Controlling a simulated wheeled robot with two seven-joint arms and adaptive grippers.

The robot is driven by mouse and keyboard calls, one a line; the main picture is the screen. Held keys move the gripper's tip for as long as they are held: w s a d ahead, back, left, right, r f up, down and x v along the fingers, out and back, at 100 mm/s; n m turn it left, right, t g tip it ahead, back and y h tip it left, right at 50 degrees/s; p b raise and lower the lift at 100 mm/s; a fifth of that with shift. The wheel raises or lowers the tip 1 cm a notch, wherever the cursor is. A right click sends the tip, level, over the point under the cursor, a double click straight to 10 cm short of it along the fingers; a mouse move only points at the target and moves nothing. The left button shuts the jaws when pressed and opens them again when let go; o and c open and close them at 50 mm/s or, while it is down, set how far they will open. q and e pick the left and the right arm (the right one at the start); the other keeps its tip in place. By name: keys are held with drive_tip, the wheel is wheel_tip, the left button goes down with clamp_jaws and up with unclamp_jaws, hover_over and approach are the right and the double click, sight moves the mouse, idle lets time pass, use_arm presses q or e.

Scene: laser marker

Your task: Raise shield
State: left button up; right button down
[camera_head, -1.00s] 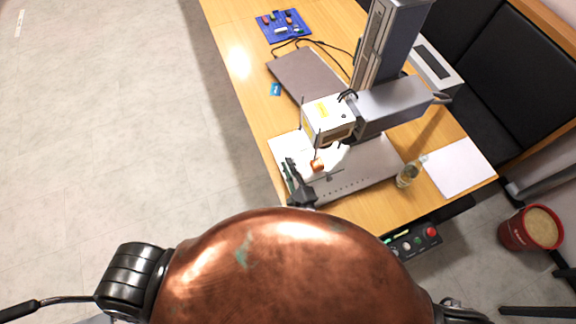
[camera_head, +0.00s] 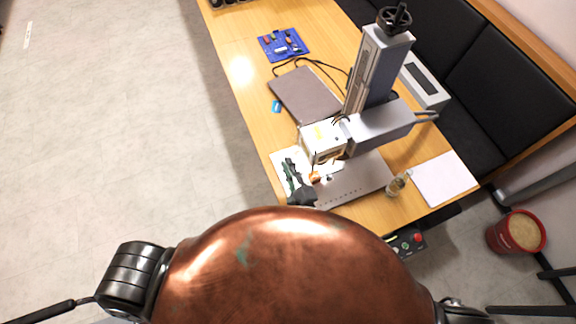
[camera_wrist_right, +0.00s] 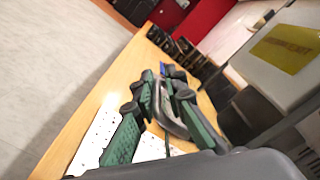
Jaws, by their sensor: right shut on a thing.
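The laser marker's white head (camera_head: 323,138), with a yellow label, hangs over its grey base plate (camera_head: 350,187). My right gripper (camera_head: 293,172), green and black, is beside and just below the head, over the left end of the base. In the right wrist view its two fingers are shut on a grey curved piece (camera_wrist_right: 167,106). This seems to be part of the shield, but its outline is mostly hidden by the fingers. A small orange-brown part (camera_head: 315,177) shows under the head, right of the gripper. My left gripper is not in view.
A grey column (camera_head: 370,75) with a black handwheel carries the head. A closed laptop (camera_head: 305,94) and a blue tool mat (camera_head: 283,45) lie farther back. A red bucket (camera_head: 500,238) stands on the floor.

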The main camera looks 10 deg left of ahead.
drive_tip(key=shift+s+r, duration=0.1)
drive_tip(key=shift+r, duration=0.3)
drive_tip(key=c, duration=2.1)
unclamp_jaws()
drive_tip(key=v, duration=1.2)
